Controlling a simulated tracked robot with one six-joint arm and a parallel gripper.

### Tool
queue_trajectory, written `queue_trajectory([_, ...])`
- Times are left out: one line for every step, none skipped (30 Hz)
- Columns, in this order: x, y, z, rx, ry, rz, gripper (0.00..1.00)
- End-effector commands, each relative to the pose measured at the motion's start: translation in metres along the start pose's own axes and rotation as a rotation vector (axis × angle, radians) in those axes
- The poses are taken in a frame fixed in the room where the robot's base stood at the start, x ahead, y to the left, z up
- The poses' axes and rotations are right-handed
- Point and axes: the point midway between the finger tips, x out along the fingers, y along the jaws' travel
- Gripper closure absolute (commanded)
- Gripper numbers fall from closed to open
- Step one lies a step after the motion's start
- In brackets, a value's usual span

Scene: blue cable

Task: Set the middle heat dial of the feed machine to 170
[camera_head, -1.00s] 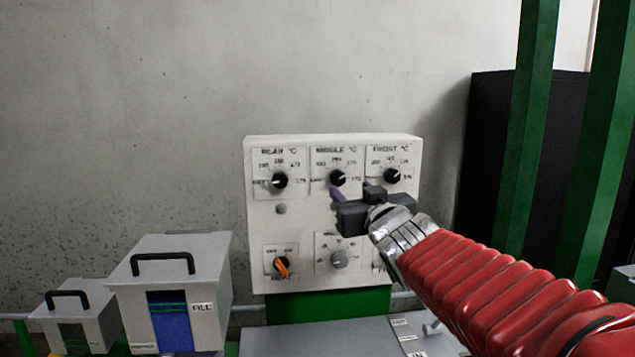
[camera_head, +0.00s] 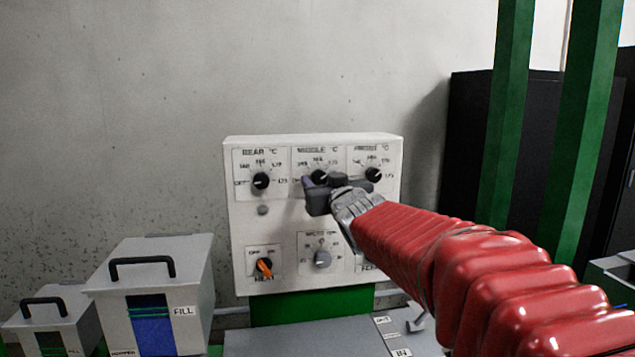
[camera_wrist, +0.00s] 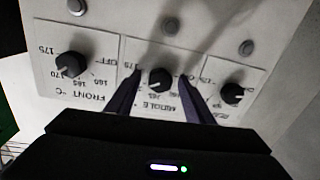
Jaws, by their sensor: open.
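The feed machine's white control panel (camera_head: 290,220) stands against the wall. Its middle heat dial (camera_head: 319,177) is a black knob in the top row, under the label "MIDDLE °C", partly covered by my gripper (camera_head: 312,186). In the wrist view, upside down, the middle dial (camera_wrist: 160,79) lies between the tips of my two purple-grey fingers (camera_wrist: 158,85). The fingers are open, one on each side of the knob. I cannot tell whether they touch it. The dial's pointer is too blurred to read.
The rear dial (camera_head: 260,181) and front dial (camera_head: 373,174) flank the middle one closely. Below are an orange heat switch (camera_head: 264,267) and a grey knob (camera_head: 322,259). A grey hopper box (camera_head: 190,262) stands at the lower left. Green posts (camera_head: 508,110) rise at the right.

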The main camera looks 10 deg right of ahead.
Motion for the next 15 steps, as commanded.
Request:
queue_trajectory([0.0005,-0.0001,0.0001,0.000,0.000,0.000,0.52])
queue_trajectory([0.0006,-0.0001,0.0000,0.000,0.000,0.000,0.52])
queue_trajectory([0.0005,-0.0001,0.0000,0.000,0.000,0.000,0.52])
queue_trajectory([0.0004,-0.0001,0.0000,0.000,0.000,0.000,0.52])
queue_trajectory([0.0004,-0.0001,0.0000,0.000,0.000,0.000,0.52])
queue_trajectory([0.0004,-0.0001,-0.0001,0.000,0.000,0.000,0.52])
queue_trajectory([0.0003,-0.0001,-0.0001,0.000,0.000,0.000,0.52])
queue_trajectory([0.0003,-0.0001,-0.0001,0.000,0.000,0.000,0.54])
queue_trajectory([0.0003,-0.0001,-0.0001,0.000,0.000,0.000,0.57])
queue_trajectory([0.0003,-0.0001,-0.0001,0.000,0.000,0.000,0.59])
queue_trajectory([0.0003,-0.0001,-0.0001,0.000,0.000,0.000,0.61])
queue_trajectory([0.0002,-0.0001,-0.0002,0.000,0.000,0.000,0.64])
queue_trajectory([0.0002,-0.0001,-0.0002,0.000,0.000,0.000,0.66])
queue_trajectory([0.0002,-0.0001,-0.0002,0.000,0.000,0.000,0.68])
queue_trajectory([0.0002,-0.0001,-0.0002,0.000,0.000,0.000,0.71])
